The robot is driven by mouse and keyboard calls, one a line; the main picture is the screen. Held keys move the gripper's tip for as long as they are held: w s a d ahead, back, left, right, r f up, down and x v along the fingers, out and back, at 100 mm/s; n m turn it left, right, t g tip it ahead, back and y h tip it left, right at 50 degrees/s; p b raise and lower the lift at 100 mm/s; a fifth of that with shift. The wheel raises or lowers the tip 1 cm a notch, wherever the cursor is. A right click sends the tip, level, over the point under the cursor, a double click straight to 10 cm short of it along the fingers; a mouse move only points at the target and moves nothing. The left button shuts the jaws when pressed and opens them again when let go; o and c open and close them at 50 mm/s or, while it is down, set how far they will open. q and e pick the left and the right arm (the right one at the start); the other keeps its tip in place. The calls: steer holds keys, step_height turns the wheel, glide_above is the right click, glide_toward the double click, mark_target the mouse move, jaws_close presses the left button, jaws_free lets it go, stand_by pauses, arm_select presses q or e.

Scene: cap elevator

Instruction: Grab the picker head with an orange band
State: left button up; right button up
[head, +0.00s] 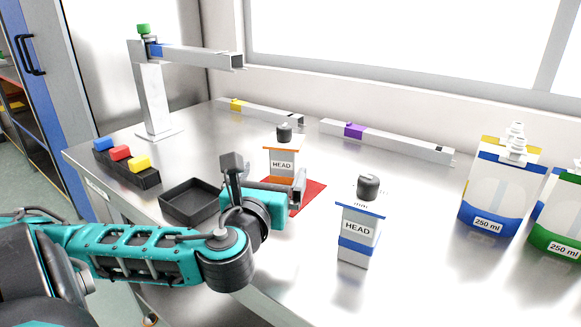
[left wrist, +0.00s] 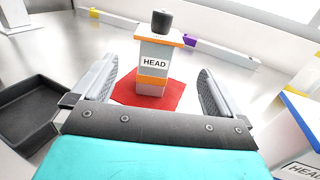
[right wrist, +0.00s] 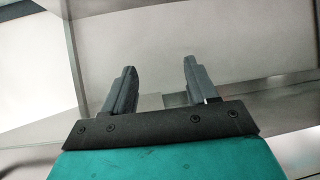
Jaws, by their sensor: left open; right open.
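The picker head with an orange band (head: 282,163) stands upright on a red square mat (head: 314,191), labelled HEAD, with a dark knob on top. In the left wrist view the orange-banded head (left wrist: 155,66) stands ahead, between the lines of my two fingers. My left gripper (head: 299,187) is open and empty, just in front of it; its fingers (left wrist: 160,85) are apart with clear space on both sides of the head. A second picker head with a blue band (head: 356,240) stands to the right. My right gripper (right wrist: 158,85) is open and empty, away from the heads.
A black tray (head: 190,203) lies left of my left gripper. Behind are a block rack (head: 128,172), a metal stand (head: 153,100) and bars with yellow (head: 262,111) and purple (head: 385,140) clips. Blue (head: 497,190) and green (head: 562,225) pouches stand at right.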

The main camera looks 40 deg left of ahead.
mark_target(285, 143)
arm_select(q)
steer(key=shift+w+a+f+b, duration=0.15)
steer(key=shift+w+f+b, duration=0.15)
steer(key=shift+b, duration=0.25)
steer(key=shift+w+a+b, duration=0.15)
steer(key=shift+b, duration=0.35)
steer(key=x, duration=0.5)
steer(key=shift+w+a+r, duration=0.1)
steer(key=shift+w+r, duration=0.05)
steer(key=shift+r, duration=0.15)
steer(key=shift+r+b+x, duration=0.2)
steer(key=shift+x, duration=1.15)
steer(key=shift+r+b+x, duration=0.2)
steer(key=shift+x, duration=1.15)
arm_select(e)
steer(key=shift+w+a+f, duration=0.2)
steer(key=shift+a+f, duration=0.55)
steer(key=shift+f, duration=0.25)
arm_select(q)
steer(key=shift+c, duration=0.2)
steer(key=c, duration=1.7)
arm_select(e)
steer(key=shift+d, duration=0.1)
